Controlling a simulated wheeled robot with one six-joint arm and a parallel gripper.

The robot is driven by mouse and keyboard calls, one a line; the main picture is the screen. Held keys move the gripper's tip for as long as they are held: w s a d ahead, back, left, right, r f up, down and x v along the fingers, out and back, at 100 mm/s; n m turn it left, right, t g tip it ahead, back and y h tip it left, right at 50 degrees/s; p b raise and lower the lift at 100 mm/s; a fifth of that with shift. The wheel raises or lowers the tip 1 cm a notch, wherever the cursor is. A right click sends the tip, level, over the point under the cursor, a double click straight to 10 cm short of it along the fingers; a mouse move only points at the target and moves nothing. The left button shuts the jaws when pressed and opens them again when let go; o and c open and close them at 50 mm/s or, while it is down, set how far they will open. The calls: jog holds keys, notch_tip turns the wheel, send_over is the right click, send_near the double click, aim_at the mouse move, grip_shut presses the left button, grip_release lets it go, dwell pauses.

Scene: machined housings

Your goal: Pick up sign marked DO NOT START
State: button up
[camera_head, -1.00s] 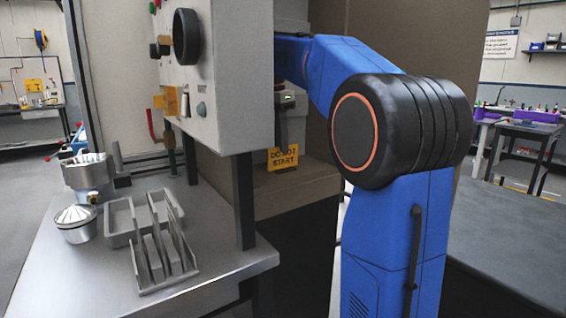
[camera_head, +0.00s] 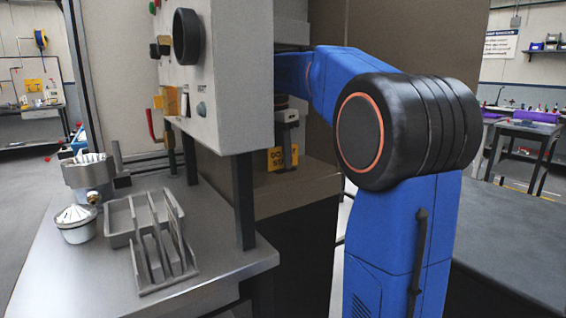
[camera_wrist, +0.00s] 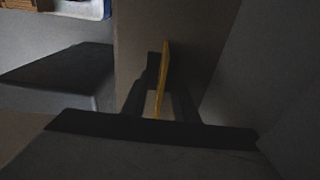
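In the wrist view the sign (camera_wrist: 163,75) shows almost edge-on, as a thin yellow strip between the two dark fingers of my gripper (camera_wrist: 167,82). The fingers look apart, one on each side of the sign. Whether either finger touches it is hard to tell in the dim light.
The control box (camera_head: 225,80) with knobs stands close left of my gripper, and its dark post (camera_head: 243,200) stands near the sign. A grey slotted rack (camera_head: 160,262) and metal canisters (camera_head: 76,222) are on the steel bench (camera_head: 215,240). A dark table (camera_head: 510,240) is at the right.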

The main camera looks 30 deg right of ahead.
jog(key=shift+f, duration=0.15)
grip_shut()
